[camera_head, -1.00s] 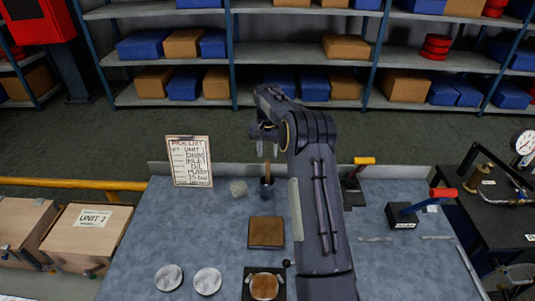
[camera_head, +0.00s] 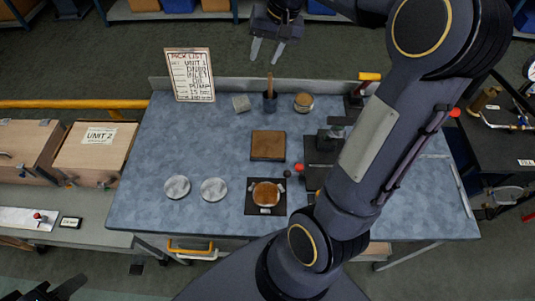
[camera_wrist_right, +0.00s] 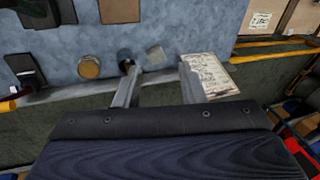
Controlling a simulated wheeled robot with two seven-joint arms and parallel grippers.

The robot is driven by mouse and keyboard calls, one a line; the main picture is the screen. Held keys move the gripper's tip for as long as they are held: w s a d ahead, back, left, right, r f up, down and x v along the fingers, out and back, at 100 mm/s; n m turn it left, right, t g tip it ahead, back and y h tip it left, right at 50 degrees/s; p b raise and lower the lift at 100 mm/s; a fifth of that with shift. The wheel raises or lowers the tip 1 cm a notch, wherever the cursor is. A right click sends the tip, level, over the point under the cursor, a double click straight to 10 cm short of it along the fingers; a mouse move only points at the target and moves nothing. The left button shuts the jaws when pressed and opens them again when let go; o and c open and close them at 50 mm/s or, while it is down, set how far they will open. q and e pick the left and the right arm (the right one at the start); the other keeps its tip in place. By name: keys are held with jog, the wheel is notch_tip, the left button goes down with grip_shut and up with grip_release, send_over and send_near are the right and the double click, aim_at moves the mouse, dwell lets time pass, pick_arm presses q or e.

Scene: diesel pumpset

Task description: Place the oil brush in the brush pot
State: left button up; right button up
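The oil brush (camera_head: 269,82) stands upright in the dark brush pot (camera_head: 270,103) near the back edge of the blue-grey bench, its wooden handle sticking up. In the right wrist view the pot (camera_wrist_right: 125,55) is beyond the fingertips, with the brush handle (camera_wrist_right: 129,66) beside one finger. My right gripper (camera_head: 266,55) is open and empty, beyond the bench's back edge and apart from the brush. Its two spread fingers also show in the right wrist view (camera_wrist_right: 158,82). My left gripper (camera_head: 62,291) is partly in view at the bottom left corner; its fingers are unclear.
The pick list board (camera_head: 190,75) stands left of the pot. A grey block (camera_head: 241,103) and a round tin (camera_head: 303,103) flank the pot. A brown square pad (camera_head: 268,145) and two pale discs (camera_head: 214,190) lie nearer. My right arm covers the bench's right part.

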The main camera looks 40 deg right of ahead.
jog(key=s+a+n+t+y, duration=0.1)
jog(key=s+a+n+t, duration=0.15)
jog(key=s+a, duration=0.8)
jog(key=s+a+f+n+b, duration=0.2)
jog(key=s+a+f+b, duration=0.3)
jog(key=s+f, duration=0.5)
jog(key=shift+s+a+f+n+y, duration=0.15)
jog(key=shift+s+a+n+y, duration=0.15)
jog(key=shift+s+n+y, duration=0.1)
